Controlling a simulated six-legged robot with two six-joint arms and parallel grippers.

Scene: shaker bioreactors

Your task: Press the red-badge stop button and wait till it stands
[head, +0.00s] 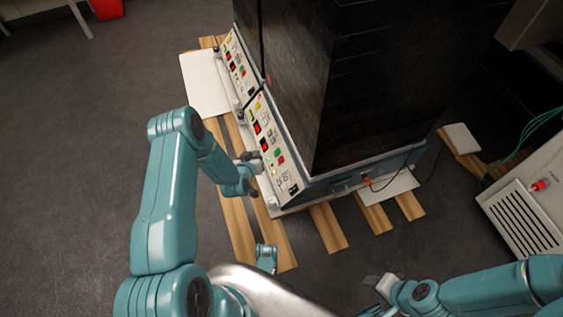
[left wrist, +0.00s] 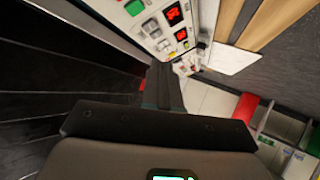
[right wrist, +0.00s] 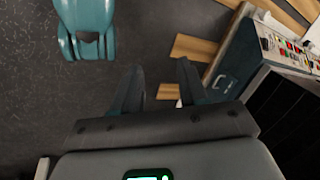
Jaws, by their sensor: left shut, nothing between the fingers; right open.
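Two slanted cream control panels sit side by side on the dark shaker cabinet. The nearer panel (head: 275,148) has red displays, a green patch and a yellow round part. My left gripper (head: 252,158) is shut and empty, its tips close to this panel's outer edge; I cannot tell whether they touch it. In the left wrist view the shut fingers (left wrist: 163,82) overlap the panel's end, with red displays (left wrist: 173,14) beyond. A small red spot beside the fingers is partly hidden. I cannot tell which button bears the red badge. My right gripper (right wrist: 158,85) is open and empty, away from the panels.
The farther panel (head: 237,68) continues behind the nearer one. Wooden slats (head: 327,228) lie under the cabinet (head: 370,80). A grey vented box with a red knob (head: 541,185) stands at right. The floor at left (head: 80,130) is clear.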

